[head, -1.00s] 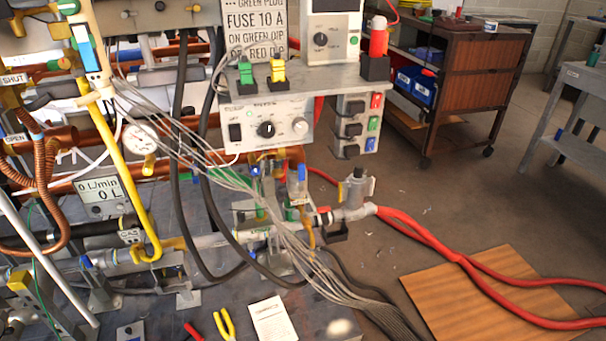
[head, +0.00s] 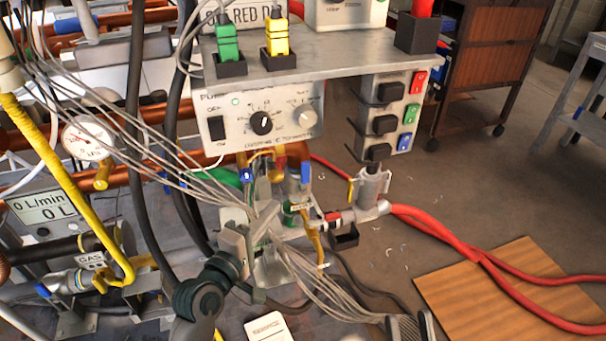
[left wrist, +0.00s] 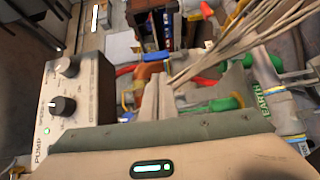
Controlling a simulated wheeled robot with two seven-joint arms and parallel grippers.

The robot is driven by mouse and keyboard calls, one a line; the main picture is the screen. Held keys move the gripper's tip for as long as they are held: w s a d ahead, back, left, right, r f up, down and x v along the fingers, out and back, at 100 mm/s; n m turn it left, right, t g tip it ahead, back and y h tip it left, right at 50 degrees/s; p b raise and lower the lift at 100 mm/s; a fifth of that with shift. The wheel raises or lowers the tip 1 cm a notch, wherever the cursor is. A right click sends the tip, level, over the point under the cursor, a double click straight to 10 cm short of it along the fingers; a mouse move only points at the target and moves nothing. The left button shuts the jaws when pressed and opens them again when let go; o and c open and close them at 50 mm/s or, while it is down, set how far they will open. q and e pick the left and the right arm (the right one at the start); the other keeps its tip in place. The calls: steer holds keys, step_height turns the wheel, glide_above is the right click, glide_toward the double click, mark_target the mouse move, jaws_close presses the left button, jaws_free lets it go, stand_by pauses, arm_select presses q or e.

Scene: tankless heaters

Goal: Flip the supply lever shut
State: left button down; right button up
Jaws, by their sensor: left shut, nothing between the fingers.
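I cannot tell which handle is the supply lever. Small blue handles (head: 246,176) sit on the pipework below the pump control box, one at left and one on a valve (head: 305,172) at right.
The pump box (head: 258,122) and shelf stand above the pipework. Loose grey cables (head: 150,128) hang across the front, near my left gripper. A yellow gas pipe (head: 75,195) and gauge (head: 88,138) are at left. Red hoses (head: 440,232) run right over a brown board (head: 520,290).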

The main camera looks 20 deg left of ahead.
mark_target(305, 172)
arm_select(q)
steer(key=shift+w+r, duration=0.35)
steer(key=shift+w, duration=0.1)
arm_select(e)
steer(key=shift+s+r+t, duration=0.1)
steer(key=shift+r+t, duration=0.25)
steer(key=shift+t, duration=0.05)
arm_select(q)
steer(key=shift+w, duration=0.15)
